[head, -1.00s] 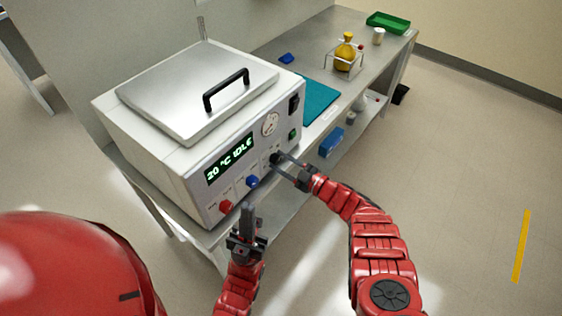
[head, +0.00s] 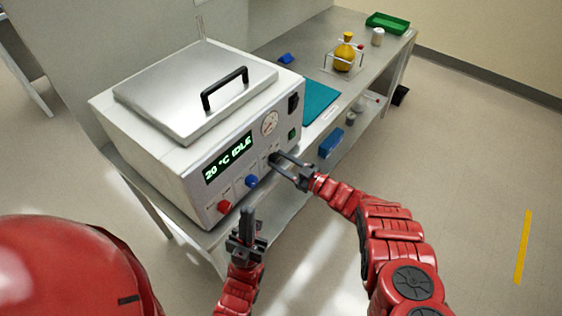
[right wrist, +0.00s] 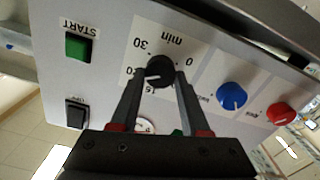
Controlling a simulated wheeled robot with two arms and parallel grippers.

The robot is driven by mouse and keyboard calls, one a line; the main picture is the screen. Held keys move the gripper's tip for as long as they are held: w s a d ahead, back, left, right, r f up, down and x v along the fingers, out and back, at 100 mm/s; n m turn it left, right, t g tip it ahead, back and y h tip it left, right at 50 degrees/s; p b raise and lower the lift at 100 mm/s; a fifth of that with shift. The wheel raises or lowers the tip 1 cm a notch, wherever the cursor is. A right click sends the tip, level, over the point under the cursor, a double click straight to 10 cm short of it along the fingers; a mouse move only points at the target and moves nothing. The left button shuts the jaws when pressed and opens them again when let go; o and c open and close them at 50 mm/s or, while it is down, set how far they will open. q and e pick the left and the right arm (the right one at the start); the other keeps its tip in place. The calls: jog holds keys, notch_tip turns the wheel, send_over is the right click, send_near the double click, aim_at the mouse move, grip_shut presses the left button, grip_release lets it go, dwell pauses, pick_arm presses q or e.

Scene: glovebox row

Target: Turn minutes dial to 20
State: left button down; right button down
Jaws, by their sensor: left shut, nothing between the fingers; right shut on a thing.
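The minutes dial is a black knob (right wrist: 160,70) on the white front panel, marked "min" with 0, 15 and 30 in the right wrist view. Its white pointer line points left and slightly down, between the 15 and the 30. In the head view the knob (head: 273,158) is partly hidden by my fingers. My right gripper (right wrist: 160,76) is shut on the knob, one finger on each side; it also shows in the head view (head: 280,160). My left gripper (head: 247,211) is shut and empty, in front of the panel's lower edge, apart from it.
A blue knob (right wrist: 232,95), a red knob (right wrist: 280,113) and a green START button (right wrist: 79,47) surround the dial. A teal mat (head: 318,100) and a yellow flask (head: 345,56) are farther along the bench.

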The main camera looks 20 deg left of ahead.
jog(key=shift+f, duration=0.1)
jog(key=shift+c, duration=1.9)
grip_release()
jog(key=p+v, duration=0.1)
jog(key=v, duration=1.6)
jog(key=shift+d, duration=0.2)
